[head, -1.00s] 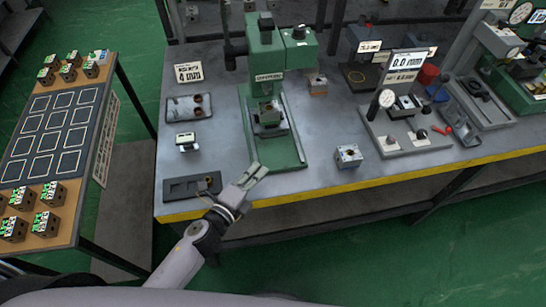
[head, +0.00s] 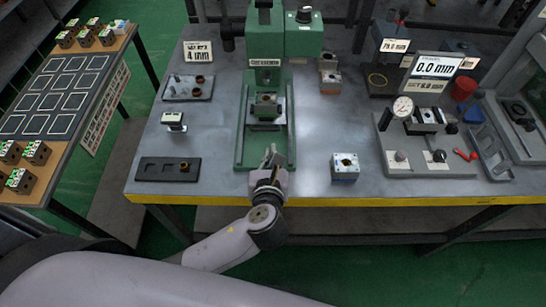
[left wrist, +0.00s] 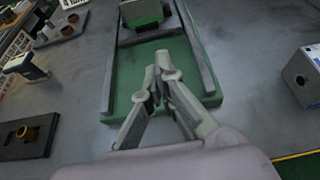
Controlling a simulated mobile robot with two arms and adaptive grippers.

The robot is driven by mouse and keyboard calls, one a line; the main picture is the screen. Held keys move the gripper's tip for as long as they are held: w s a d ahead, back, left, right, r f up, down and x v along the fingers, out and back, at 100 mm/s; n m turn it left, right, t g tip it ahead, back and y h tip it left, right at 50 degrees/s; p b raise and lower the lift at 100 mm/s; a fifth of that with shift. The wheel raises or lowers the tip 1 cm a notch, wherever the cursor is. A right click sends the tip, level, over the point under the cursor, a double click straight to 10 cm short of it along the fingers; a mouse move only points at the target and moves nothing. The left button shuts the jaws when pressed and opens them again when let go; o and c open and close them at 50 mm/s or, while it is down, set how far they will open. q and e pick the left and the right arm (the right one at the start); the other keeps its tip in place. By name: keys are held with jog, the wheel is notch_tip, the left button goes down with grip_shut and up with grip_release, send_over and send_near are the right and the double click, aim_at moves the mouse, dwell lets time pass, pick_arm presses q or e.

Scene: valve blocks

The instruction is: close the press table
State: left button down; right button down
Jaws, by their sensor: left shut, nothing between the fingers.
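The green press (head: 268,70) stands at the back of the grey workbench, with a green base (head: 241,157) running toward the front edge. On that base, between two rails, sits the press table (head: 267,123) with a small block (head: 265,105) on it, under the press head. My left gripper (head: 270,158) is shut and empty at the front end of the base. In the left wrist view the gripper (left wrist: 160,75) is over the front of the green base, fingertips pointing toward the press table (left wrist: 145,14). I cannot tell whether it touches the base. My right gripper is not in view.
A metal block (head: 344,166) stands right of the base. A black tray (head: 168,169) and a small gauge box (head: 173,122) lie to the left. A dial gauge stand (head: 403,106) is on the right. The bench's yellow front edge (head: 400,201) is near.

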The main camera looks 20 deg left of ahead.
aim_at(272, 129)
pick_arm(q)
jog(key=x, duration=0.4)
jog(key=shift+w+f, duration=0.1)
jog(key=shift+w, duration=0.3)
jog(key=shift+x, duration=0.8)
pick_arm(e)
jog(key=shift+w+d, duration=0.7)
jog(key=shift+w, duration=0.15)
